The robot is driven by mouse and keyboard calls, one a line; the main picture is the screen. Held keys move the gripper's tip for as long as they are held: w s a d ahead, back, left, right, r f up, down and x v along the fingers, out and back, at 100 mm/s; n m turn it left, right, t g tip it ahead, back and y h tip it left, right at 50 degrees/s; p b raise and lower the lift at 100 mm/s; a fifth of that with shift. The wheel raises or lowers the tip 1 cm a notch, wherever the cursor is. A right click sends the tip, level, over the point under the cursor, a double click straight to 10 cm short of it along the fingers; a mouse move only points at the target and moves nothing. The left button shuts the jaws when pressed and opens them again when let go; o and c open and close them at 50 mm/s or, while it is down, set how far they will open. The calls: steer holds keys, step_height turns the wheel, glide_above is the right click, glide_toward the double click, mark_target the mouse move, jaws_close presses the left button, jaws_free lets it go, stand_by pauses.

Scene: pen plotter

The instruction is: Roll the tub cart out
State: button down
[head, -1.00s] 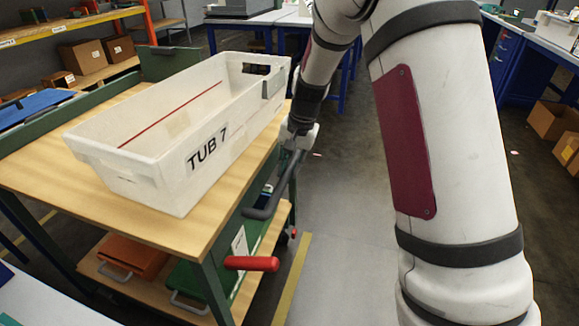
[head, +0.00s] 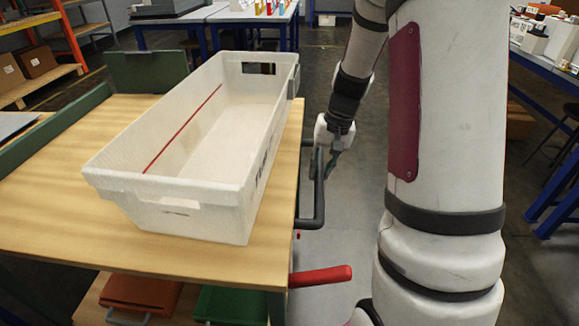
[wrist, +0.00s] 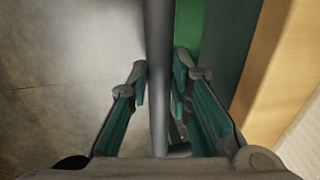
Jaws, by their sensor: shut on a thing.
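The cart has a wooden top (head: 62,205) with a green frame, and a white tub (head: 200,205) with dark lettering on its side stands upright on it. A dark bar handle (head: 318,190) sticks out from the cart's right side. My gripper (head: 325,168) is at that handle. In the wrist view the bar (wrist: 158,90) runs between the two teal-padded fingers of my gripper (wrist: 160,88), which are shut on it. The cart's wooden edge (wrist: 280,65) shows at the right there. The cart's wheels are hidden.
A red lever (head: 320,277) juts from the cart's lower right side. Orange (head: 142,293) and green cases (head: 230,305) lie on the lower shelf. Shelving (head: 35,60) stands at the left, blue-legged benches at the back and right. Grey floor lies beyond the handle.

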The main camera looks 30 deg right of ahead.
steer(key=s+d, duration=0.5)
steer(key=d, duration=0.2)
steer(key=shift+s+d, duration=0.25)
steer(key=c, duration=1.4)
jaws_free()
steer(key=shift+c, duration=0.2)
step_height(320, 180, up, 12)
steer(key=s+d, duration=0.1)
steer(key=d, duration=0.1)
steer(key=shift+s, duration=0.15)
steer(key=shift+s+f, duration=0.1)
steer(key=shift+f, duration=0.05)
